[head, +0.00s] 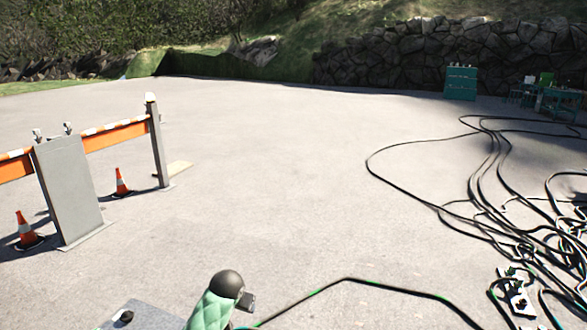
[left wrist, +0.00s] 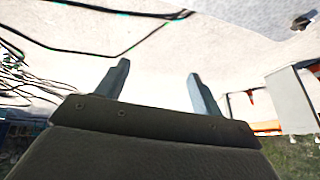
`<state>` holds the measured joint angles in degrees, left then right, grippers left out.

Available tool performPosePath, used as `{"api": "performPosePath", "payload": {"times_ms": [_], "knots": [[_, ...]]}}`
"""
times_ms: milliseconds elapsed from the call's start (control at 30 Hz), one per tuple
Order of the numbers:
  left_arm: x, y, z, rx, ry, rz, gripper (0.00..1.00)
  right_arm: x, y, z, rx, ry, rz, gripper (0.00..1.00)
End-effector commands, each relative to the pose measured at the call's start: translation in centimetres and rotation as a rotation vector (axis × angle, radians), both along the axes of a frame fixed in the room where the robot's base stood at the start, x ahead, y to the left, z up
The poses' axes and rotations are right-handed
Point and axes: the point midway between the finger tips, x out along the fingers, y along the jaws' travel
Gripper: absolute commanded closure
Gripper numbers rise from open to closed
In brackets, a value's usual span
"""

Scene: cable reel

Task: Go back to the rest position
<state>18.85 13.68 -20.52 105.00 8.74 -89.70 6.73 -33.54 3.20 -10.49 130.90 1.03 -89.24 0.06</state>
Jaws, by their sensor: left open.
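My left gripper (left wrist: 158,68) shows in the left wrist view. Its two grey-blue fingers stand apart with nothing between them, over pale pavement. The left wrist picture looks upside down. A black cable (left wrist: 75,50) runs over the ground past the fingers, apart from them in the picture. My right gripper is not in view.
A grey post panel (head: 70,190) with an orange-white barrier (head: 115,135) and traffic cones (head: 121,183) stands left. Tangled black cables (head: 480,200) cover the right ground. A teal cabinet (head: 461,82) stands far right by a stone wall (head: 410,60). The middle pavement is clear.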

Motion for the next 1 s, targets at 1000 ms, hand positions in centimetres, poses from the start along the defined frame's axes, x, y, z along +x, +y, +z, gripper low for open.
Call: {"api": "performPosePath", "payload": {"times_ms": [1000], "knots": [[-33.3, -0.5, -10.0, -0.11, 0.165, 0.044, 0.33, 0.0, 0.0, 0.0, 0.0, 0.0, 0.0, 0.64]]}}
